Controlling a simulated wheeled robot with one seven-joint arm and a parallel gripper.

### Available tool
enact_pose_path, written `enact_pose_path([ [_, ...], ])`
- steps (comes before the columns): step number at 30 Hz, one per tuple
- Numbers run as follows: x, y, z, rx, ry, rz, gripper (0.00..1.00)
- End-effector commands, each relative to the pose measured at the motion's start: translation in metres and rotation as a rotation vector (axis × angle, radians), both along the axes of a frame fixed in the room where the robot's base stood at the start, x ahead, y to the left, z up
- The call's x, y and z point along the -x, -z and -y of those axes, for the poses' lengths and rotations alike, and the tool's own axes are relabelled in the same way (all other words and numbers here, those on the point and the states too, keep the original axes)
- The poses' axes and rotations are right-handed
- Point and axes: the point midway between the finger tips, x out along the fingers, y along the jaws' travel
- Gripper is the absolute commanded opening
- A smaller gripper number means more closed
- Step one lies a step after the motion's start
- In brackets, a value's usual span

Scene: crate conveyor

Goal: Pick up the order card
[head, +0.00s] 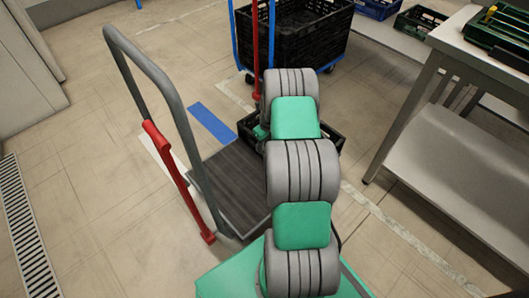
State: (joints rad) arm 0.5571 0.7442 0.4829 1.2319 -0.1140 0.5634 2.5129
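I cannot make out an order card anywhere in the head view. My arm reaches forward over a flat trolley (232,185) and covers much of a low black crate (331,136) at the trolley's far end. A small green and dark part (262,132) shows at the left edge of my arm, above the crate, and seems to belong to my gripper. Its fingers are hidden behind the arm links, so I cannot see whether they are open or hold anything. The inside of the crate is mostly hidden too.
The trolley has a grey tube handle (160,80) and a red bar (180,182) on its left. A large black crate (305,45) on a blue wheeled frame stands behind. A metal table (460,50) with a green crate (500,30) is at right. Floor at left is clear.

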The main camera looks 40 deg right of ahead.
Motion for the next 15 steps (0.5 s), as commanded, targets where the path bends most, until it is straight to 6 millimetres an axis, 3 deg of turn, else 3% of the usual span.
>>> enact_pose_path([
  [9,0.0004,-0.0001,-0.0003,-0.001,0.0,-0.001,0.0],
  [15,0.0005,0.0001,-0.0004,-0.001,-0.001,-0.001,0.0],
])
